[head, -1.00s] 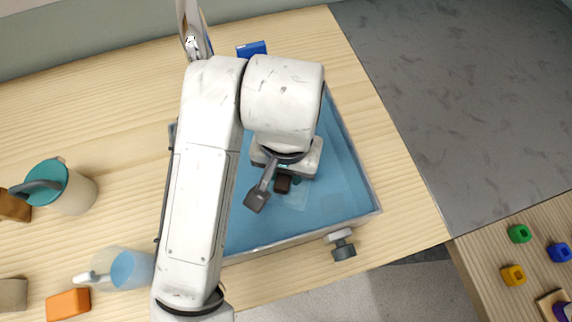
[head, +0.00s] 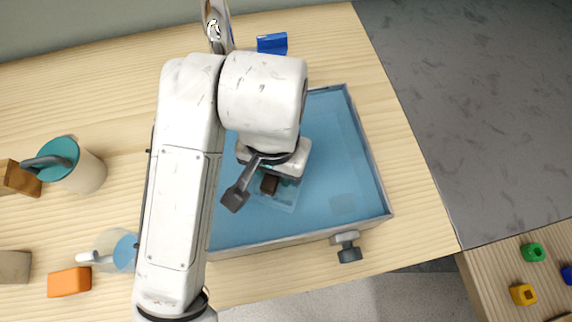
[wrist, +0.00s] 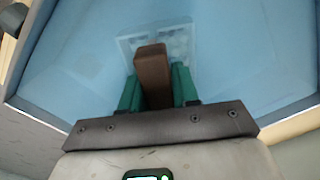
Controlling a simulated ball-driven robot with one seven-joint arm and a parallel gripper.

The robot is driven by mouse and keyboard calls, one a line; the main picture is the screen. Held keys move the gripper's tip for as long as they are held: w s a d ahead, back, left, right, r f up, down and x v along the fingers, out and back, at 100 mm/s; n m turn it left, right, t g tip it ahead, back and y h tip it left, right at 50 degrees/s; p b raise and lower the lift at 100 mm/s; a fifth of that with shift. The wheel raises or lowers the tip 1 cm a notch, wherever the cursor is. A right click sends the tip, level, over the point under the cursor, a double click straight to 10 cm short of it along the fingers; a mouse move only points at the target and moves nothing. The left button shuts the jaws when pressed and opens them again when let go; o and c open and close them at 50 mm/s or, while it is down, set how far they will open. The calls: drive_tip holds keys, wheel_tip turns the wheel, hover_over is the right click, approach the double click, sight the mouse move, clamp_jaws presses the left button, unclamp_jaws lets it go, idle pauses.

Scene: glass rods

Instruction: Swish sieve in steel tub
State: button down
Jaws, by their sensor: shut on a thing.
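The steel tub (head: 385,190) is a wide rectangular basin of blue water on the wooden table, partly hidden by my arm. The sieve (head: 286,196) is a pale, see-through square with a brown handle (head: 269,184). It is inside the tub's outline and looks to be in the water, but how deep I cannot tell. In the wrist view the pale sieve (wrist: 172,42) lies beyond the brown handle (wrist: 152,72). My gripper (wrist: 157,88) has green fingers shut on the handle from both sides. In the head view my wrist covers most of the gripper.
A teal-lidded pitcher (head: 88,172), a clear jug (head: 110,243), an orange block (head: 69,282) and a grey block (head: 14,267) stand left. A drain valve (head: 347,246) sticks out at the tub's front. A blue object (head: 272,43) lies behind the tub. The tub's right side is open water.

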drive_tip(key=shift+s+a, duration=0.15)
drive_tip(key=shift+a, duration=0.45)
drive_tip(key=shift+w+d+p, duration=0.2)
drive_tip(key=shift+d+p, duration=0.1)
drive_tip(key=shift+d, duration=0.5)
drive_tip(key=shift+w+d+p, duration=0.25)
drive_tip(key=shift+d+p, duration=0.1)
drive_tip(key=shift+d, duration=0.45)
drive_tip(key=shift+w+d+p, duration=0.2)
drive_tip(key=shift+d+p, duration=0.1)
drive_tip(key=shift+d, duration=0.5)
drive_tip(key=shift+s+a+b, duration=0.2)
drive_tip(key=shift+a, duration=0.6)
drive_tip(key=shift+s+a+b, duration=0.15)
drive_tip(key=shift+s+a, duration=0.1)
drive_tip(key=shift+a, duration=0.55)
drive_tip(key=shift+s+a+b, duration=0.2)
drive_tip(key=shift+a, duration=0.6)
drive_tip(key=shift+d+r, duration=0.1)
drive_tip(key=shift+d, duration=0.05)
